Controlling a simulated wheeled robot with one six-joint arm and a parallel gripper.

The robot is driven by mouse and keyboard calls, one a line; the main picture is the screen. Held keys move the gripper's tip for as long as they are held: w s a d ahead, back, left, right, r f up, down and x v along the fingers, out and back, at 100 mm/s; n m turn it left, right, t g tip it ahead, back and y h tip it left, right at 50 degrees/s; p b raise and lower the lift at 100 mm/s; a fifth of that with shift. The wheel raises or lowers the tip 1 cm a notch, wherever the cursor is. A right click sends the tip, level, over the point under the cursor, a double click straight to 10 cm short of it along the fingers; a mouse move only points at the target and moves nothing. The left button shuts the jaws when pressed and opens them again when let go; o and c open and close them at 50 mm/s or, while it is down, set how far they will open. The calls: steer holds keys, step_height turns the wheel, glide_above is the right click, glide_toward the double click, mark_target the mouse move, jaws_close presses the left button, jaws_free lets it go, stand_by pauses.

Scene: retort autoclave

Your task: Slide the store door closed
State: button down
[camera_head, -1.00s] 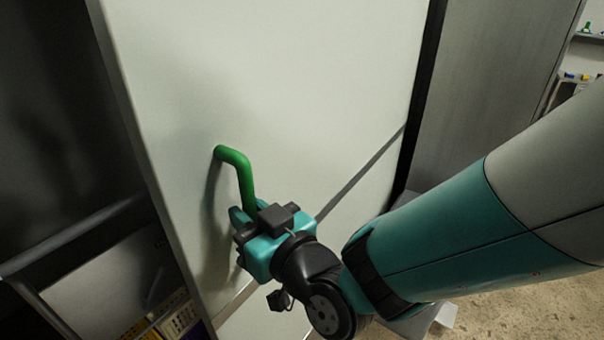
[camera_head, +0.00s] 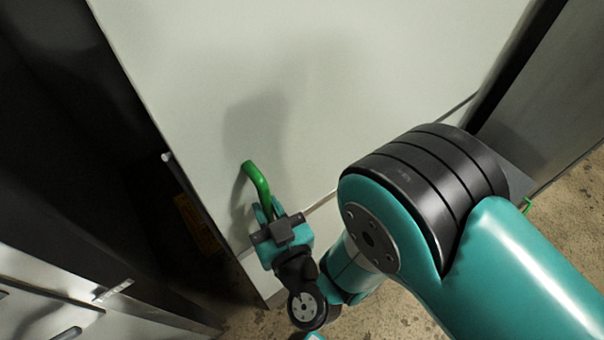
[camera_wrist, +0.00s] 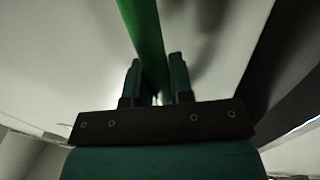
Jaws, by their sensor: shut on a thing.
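The store door (camera_head: 330,70) is a large pale panel that fills the middle of the head view. Its left edge borders a dark opening (camera_head: 110,130). A green bar handle (camera_head: 256,181) stands out from the door near that edge. My gripper (camera_head: 268,212) is at the lower part of the handle. In the wrist view the green handle (camera_wrist: 143,35) passes between the two fingers of my gripper (camera_wrist: 156,85), which are shut on it. The lower end of the handle is hidden by the gripper.
A grey metal panel (camera_head: 550,95) stands to the right of the door, past a dark vertical strip. At lower left is a pale unit with a small metal handle (camera_head: 114,290). Speckled floor (camera_head: 565,235) shows at right and below the door.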

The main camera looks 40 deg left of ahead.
mark_target(220, 215)
steer(key=s, duration=0.2)
steer(key=s+a+b, duration=0.1)
steer(key=s, duration=0.2)
steer(key=s+a, duration=0.1)
steer(key=s, duration=0.2)
steer(key=shift+b, duration=0.4)
steer(key=shift+t, duration=0.3)
steer(key=shift+d, duration=0.1)
steer(key=c, duration=1.4)
jaws_free()
steer(key=o, duration=0.3)
steer(key=shift+d, duration=0.2)
steer(key=shift+o, duration=0.4)
steer(key=shift+a, duration=0.1)
steer(key=shift+s, duration=0.15)
